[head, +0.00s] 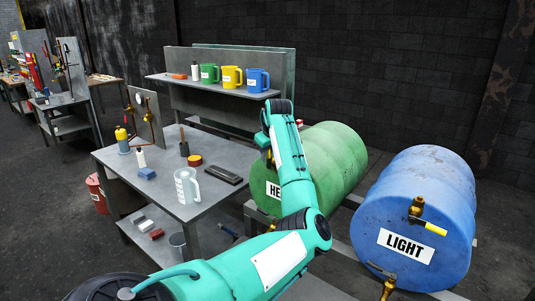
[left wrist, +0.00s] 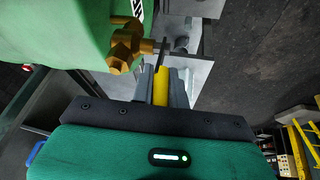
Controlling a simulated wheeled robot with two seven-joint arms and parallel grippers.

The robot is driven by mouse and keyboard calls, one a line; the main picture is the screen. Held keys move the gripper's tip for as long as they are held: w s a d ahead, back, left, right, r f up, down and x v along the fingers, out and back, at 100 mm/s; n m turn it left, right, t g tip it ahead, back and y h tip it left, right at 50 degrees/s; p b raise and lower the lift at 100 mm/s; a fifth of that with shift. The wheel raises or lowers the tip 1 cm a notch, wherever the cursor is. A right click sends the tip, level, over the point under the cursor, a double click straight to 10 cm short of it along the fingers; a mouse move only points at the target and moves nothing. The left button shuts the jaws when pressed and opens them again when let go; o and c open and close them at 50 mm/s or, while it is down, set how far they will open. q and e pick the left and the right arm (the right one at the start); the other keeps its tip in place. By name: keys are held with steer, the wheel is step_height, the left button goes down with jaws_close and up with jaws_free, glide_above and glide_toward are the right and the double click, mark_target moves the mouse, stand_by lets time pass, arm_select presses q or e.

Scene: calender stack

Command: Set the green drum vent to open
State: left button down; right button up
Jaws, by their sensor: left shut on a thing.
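The green drum (head: 335,160) lies on its side behind my left arm, its label partly covered and reading "HE". In the left wrist view the green drum (left wrist: 60,35) fills the upper left, with a brass valve (left wrist: 122,46) on its face. My left gripper (left wrist: 161,88) is shut on the valve's yellow handle (left wrist: 160,84), which sits between the two grey fingers. In the head view my left arm hides most of the vent and the handle. My right gripper is in neither view.
A blue drum (head: 405,200) labelled LIGHT lies to the right, with a brass valve and yellow handle (head: 434,227) sticking out. A grey bench (head: 215,205) on the left holds a clear jug (head: 187,186) and small items. A shelf (head: 215,87) with coloured jugs stands behind.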

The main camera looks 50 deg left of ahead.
arm_select(q)
steer(key=c, duration=1.4)
jaws_free()
steer(key=shift+a, duration=0.1)
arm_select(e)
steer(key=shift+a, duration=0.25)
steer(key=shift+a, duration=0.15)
